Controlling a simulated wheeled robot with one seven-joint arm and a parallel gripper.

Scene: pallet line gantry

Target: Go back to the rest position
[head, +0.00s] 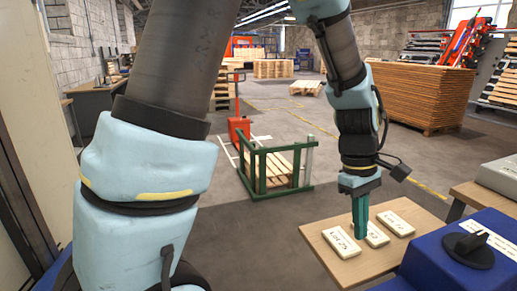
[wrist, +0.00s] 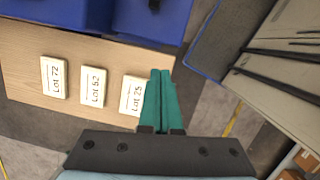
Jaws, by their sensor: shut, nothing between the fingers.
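My gripper (head: 360,232) points down over the small wooden table (head: 345,268) in the head view. Its teal fingers are shut together with nothing between them. Three white labelled blocks lie in a row on the table. In the wrist view they read Lot 72 (wrist: 54,77), Lot 52 (wrist: 93,86) and Lot 25 (wrist: 132,96). The shut fingers (wrist: 160,75) show beside Lot 25 in the wrist view and cover part of it. In the head view the fingers hide part of the middle block. I cannot tell their exact height above the table.
A blue box with a black knob (head: 468,247) stands right of the table. A grey case (head: 498,176) sits behind it. A green-railed frame with a pallet (head: 276,170) and a red pallet jack (head: 239,128) stand on the floor beyond. Tall wooden stacks (head: 425,95) stand back right.

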